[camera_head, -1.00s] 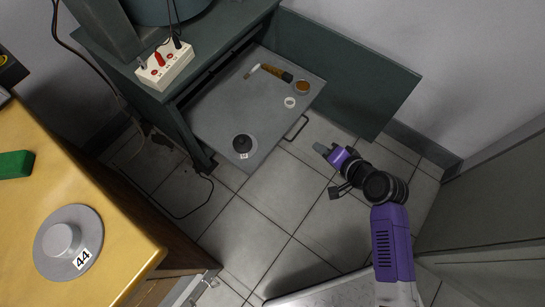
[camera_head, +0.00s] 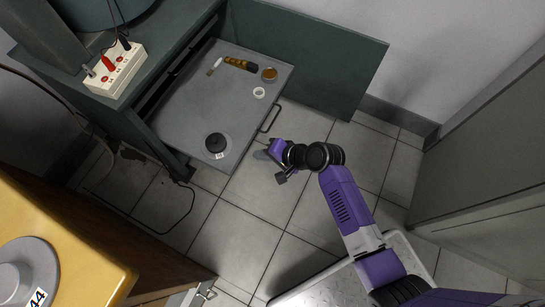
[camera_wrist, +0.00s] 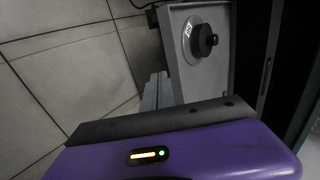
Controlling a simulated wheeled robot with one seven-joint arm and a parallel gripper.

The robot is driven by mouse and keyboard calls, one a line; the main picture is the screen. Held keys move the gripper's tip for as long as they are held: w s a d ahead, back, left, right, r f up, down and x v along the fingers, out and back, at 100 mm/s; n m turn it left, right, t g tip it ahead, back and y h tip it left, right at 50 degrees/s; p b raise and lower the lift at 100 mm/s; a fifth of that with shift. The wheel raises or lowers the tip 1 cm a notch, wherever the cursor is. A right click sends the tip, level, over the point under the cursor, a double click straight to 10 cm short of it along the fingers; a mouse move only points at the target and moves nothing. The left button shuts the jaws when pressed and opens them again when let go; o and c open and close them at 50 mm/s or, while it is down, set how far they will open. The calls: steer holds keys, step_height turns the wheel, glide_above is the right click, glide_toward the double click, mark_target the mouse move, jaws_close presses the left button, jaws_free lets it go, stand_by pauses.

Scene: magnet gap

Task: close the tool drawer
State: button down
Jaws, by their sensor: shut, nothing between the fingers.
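The tool drawer (camera_head: 190,108) is pulled out of the green cabinet (camera_head: 150,52), and its wire handle (camera_head: 270,118) sits on its front edge. In the drawer lie a black knob on a grey disc (camera_head: 216,144), an amber-handled tool (camera_head: 240,64), a round brown tin (camera_head: 269,74) and a white ring (camera_head: 259,92). My gripper (camera_head: 262,155) is shut and empty, just in front of the drawer, below the handle in the head view. A gap of floor seems to show between them. The wrist view shows the drawer (camera_wrist: 189,85) beyond the gripper's fingers (camera_wrist: 155,92).
The cabinet door (camera_head: 310,60) stands open beside the drawer. A yellow-topped bench (camera_head: 75,235) is at lower left. A black cable (camera_head: 190,205) lies on the floor.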

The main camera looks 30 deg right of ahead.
mark_target(245, 150)
steer(key=shift+w+a+r+b, duration=0.1)
steer(key=shift+w+a+b, duration=0.1)
steer(key=shift+w+a, duration=0.4)
steer(key=shift+w+a+b, duration=0.2)
steer(key=shift+w+a, duration=0.15)
steer(key=shift+w, duration=0.35)
